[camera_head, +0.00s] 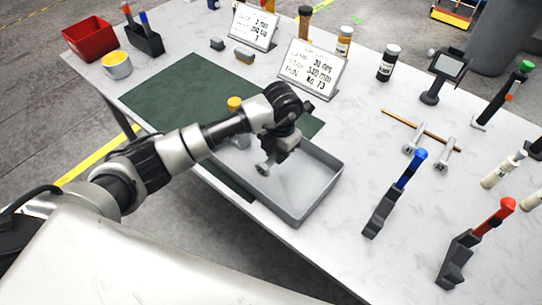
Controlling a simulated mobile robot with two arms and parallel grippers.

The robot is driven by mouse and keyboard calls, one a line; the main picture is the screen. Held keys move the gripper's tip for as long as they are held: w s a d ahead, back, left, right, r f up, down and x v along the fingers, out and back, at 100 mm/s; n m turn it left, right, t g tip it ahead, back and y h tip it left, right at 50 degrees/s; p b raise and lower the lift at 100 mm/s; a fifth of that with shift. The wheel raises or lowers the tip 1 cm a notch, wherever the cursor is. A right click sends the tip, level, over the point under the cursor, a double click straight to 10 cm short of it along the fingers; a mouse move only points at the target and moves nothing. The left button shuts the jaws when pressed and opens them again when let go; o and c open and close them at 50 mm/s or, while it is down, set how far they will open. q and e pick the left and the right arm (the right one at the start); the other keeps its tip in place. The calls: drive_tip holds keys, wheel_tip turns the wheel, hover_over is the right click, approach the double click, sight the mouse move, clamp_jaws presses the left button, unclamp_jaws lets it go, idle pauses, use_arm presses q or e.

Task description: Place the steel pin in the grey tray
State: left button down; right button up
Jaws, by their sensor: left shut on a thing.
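The grey tray (327,197) is a shallow open box at the table's front edge, partly on a dark green mat (180,91). My left gripper (276,156) is over the tray's back left part, pointing down. It is shut on a small grey metal piece, which looks like the steel pin (265,168). The pin's lower end shows above the tray floor; its upper part is hidden by the gripper. I cannot tell whether it touches the floor. Two similar metal pieces (414,138) (445,151) lie on the table at the right. My right gripper is out of view.
A yellow-topped thing (235,103) stands behind my left arm. Two sign cards (312,68) (254,25) stand at the back. A blue-handled tool (408,170) in a dark holder stands right of the tray. A red bin (90,38) is far left.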

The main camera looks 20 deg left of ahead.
sight(271, 169)
use_arm(q)
drive_tip(key=shift+w+a+f, duration=0.1)
drive_tip(key=shift+a+f, duration=0.1)
drive_tip(key=shift+a, duration=0.35)
drive_tip(key=shift+w+a+f, duration=0.15)
drive_tip(key=shift+a+f, duration=0.15)
drive_tip(key=shift+f, duration=0.15)
wheel_tip(271, 169, down, 4)
drive_tip(key=shift+r+p, duration=0.2)
drive_tip(key=shift+p, duration=0.55)
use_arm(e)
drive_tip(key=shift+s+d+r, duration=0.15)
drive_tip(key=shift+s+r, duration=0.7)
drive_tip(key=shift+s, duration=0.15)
use_arm(q)
drive_tip(key=c, duration=1.1)
unclamp_jaws()
drive_tip(key=shift+f, duration=0.2)
drive_tip(key=shift+o, duration=0.3)
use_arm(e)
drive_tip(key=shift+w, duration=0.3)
use_arm(q)
drive_tip(key=shift+r, duration=0.1)
wheel_tip(271, 169, up, 12)
drive_tip(key=b, duration=0.3)
drive_tip(key=shift+w+d, duration=0.25)
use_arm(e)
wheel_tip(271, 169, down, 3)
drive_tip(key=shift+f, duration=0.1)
